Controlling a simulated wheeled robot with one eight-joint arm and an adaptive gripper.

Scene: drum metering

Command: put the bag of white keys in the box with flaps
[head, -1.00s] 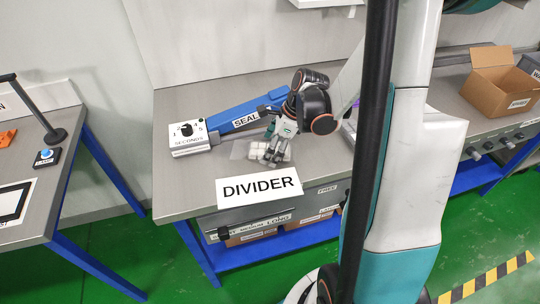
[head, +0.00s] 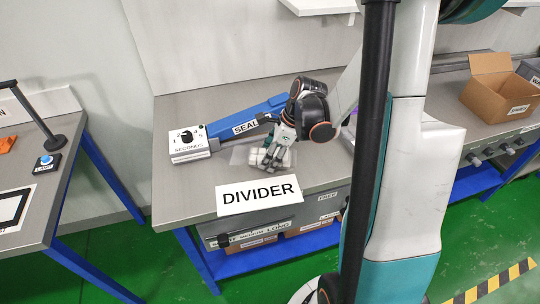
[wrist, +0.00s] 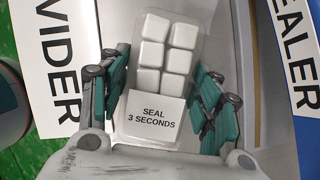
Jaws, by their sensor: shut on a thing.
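The clear bag of white keys (wrist: 158,62) fills the middle of the wrist view, with a label reading "SEAL 3 SECONDS" and several white key caps. In the head view the bag (head: 258,153) lies at the bench top, partly hidden by the fingers. My gripper (head: 270,160) points down over it; in the wrist view my gripper (wrist: 163,95) has its teal fingers on both sides of the bag, shut on it. The box with flaps (head: 493,97) is an open brown cardboard box on the bench at the far right.
The sealer (head: 193,144) with its dial and blue arm stands just left of my gripper. The "DIVIDER" sign (head: 258,195) is in front. A grey bin (head: 530,70) stands beside the box. A side table (head: 30,200) is at the left.

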